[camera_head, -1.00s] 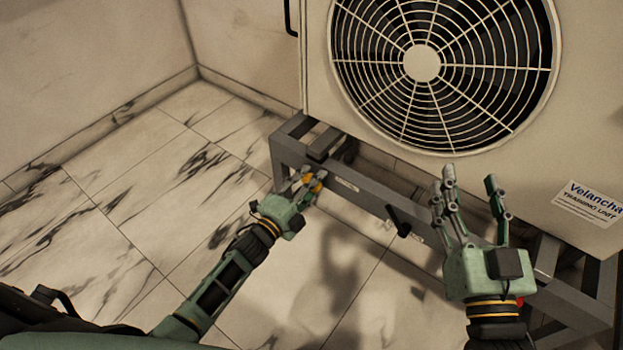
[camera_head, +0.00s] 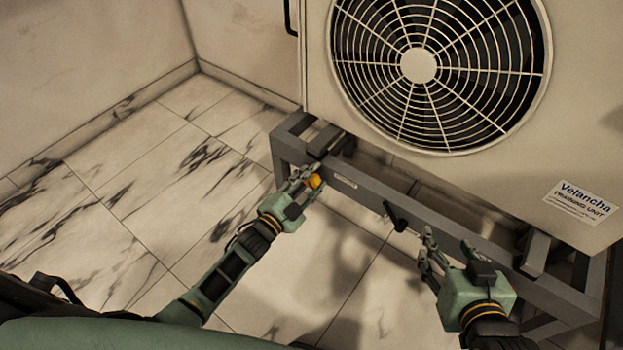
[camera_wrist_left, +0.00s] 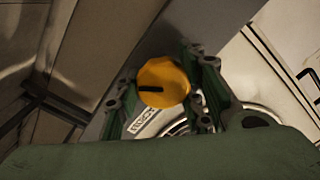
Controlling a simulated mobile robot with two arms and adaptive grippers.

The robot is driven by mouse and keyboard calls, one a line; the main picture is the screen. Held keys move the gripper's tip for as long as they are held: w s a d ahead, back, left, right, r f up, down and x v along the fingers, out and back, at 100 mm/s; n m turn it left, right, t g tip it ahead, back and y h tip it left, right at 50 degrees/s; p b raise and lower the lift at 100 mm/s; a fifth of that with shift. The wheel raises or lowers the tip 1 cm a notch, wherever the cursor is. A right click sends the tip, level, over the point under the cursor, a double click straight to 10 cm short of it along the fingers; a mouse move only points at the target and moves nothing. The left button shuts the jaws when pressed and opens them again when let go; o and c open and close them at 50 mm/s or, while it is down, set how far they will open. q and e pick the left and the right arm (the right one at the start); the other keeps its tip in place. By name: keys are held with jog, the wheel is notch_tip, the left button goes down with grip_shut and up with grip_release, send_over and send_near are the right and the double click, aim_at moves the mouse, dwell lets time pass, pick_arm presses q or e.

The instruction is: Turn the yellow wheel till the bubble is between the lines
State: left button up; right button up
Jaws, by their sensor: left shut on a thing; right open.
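The yellow wheel (camera_head: 315,181) is on the front of the grey frame under the fan unit. In the left wrist view the yellow wheel (camera_wrist_left: 162,82) is a round knob with a dark slot, between my left fingers. My left gripper (camera_head: 302,182) is shut on the wheel; its fingers also show in the left wrist view (camera_wrist_left: 160,95). My right gripper (camera_head: 445,257) is open and empty, in front of the frame's right part. I cannot make out a bubble or its lines in these views.
The grey frame (camera_head: 362,190) carries a large fan unit (camera_head: 590,120) with a round grille. A black lever (camera_head: 395,216) sticks out of the frame between my grippers. The marble-tiled floor (camera_head: 130,210) at the left is clear.

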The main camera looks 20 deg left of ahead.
pick_arm(q)
jog(key=shift+s+d+f, duration=0.15)
jog(key=shift+d+f, duration=0.05)
jog(key=shift+f, duration=0.05)
jog(key=o, duration=0.9)
jog(key=shift+o, duration=1.1)
jog(key=shift+r, duration=0.15)
jog(key=shift+a, duration=0.1)
jog(key=v, duration=1.1)
jog(key=shift+s, duration=0.4)
jog(key=shift+a, duration=0.1)
jog(key=shift+r, duration=0.15)
